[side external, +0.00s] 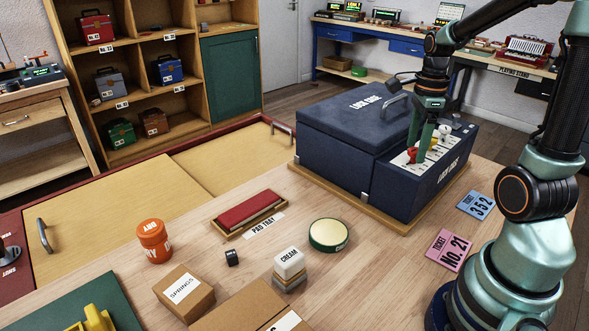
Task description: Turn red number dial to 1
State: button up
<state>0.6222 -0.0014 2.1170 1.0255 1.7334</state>
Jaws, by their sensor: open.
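A dark blue lock box (350,130) stands on a wooden base at the right of the table. Its front ledge carries a pale panel with small dials. A red dial (411,155) sits on this panel, partly hidden by my gripper. A white dial (444,131) shows farther back on the same panel. My gripper (417,150) points down at the panel, with its green fingers open right at the red dial. I cannot tell whether the fingers touch the dial. The number the dial points to is too small to read.
An orange jar (153,241), a red pad tray (248,212), a round green-rimmed tin (329,235), a cream block (289,264) and a springs box (184,293) stand on the table. Pink (450,249) and blue (476,205) tickets lie right of the box. The lid handle (397,104) is close to my wrist.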

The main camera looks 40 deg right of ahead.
jog(key=shift+f, duration=0.2)
grip_shut()
jog(key=shift+n, duration=0.4)
jog(key=n, duration=0.3)
jog(key=shift+r+n, duration=0.1)
jog(key=shift+n, duration=1.9)
